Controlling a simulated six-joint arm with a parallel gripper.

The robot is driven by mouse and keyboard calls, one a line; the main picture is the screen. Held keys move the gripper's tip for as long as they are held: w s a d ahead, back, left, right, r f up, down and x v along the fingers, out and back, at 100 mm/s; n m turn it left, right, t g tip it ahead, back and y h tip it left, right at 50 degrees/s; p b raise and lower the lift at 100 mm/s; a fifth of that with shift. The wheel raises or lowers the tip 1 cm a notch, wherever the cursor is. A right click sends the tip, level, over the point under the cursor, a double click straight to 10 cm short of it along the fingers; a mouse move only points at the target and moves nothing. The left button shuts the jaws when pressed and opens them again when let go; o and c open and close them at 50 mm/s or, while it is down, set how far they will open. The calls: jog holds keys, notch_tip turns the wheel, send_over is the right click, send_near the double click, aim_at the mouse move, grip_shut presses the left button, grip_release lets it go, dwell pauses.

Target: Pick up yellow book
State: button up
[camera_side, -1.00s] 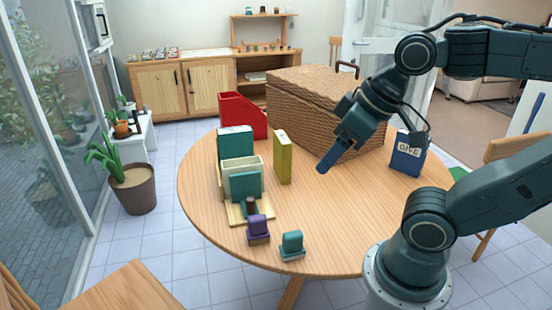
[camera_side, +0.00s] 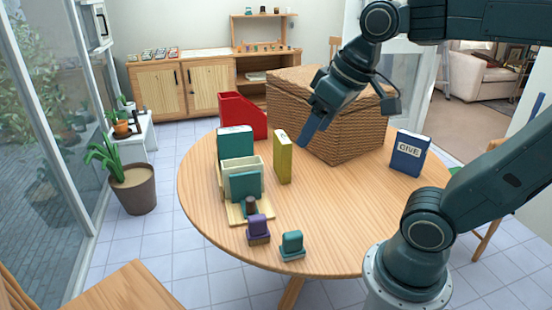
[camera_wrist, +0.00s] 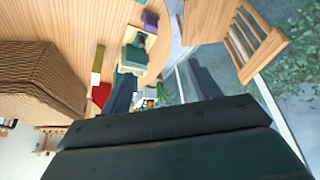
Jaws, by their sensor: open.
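The yellow book (camera_side: 283,158) stands upright on the round wooden table, to the right of a group of teal and cream items, in the side view. In the wrist view the yellow book (camera_wrist: 97,64) shows as a narrow strip left of the fingers. My gripper (camera_side: 304,143) is in the air to the right of the yellow book, its fingers pointing down and left, apart from the book. In the wrist view my gripper (camera_wrist: 165,80) has its two fingers spread, with nothing held between them.
A wicker basket (camera_side: 345,135) stands behind my gripper, with a red holder (camera_side: 240,117) at back left. A blue book (camera_side: 409,154) stands at the right. A cream holder (camera_side: 229,165), purple stamp (camera_side: 258,228) and teal stamp (camera_side: 292,244) are left and in front. The table's middle is clear.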

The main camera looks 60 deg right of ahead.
jog(key=w+d+r+m+g, duration=0.1)
jog(key=w+d+r, duration=0.15)
jog(key=w, duration=0.35)
jog(key=w+d+r+m, duration=0.1)
jog(key=w+d, duration=0.3)
jog(key=w, duration=0.1)
jog(key=m+g, duration=0.4)
jog(key=m, duration=0.2)
send_over(282, 136)
notch_tip(282, 136, down, 19)
jog(key=shift+r, duration=0.2)
jog(key=shift+s+a+f, duration=0.1)
jog(key=shift+s+f, duration=0.05)
jog(key=shift+f, duration=6.75)
jog(key=shift+r, duration=0.1)
grip_shut()
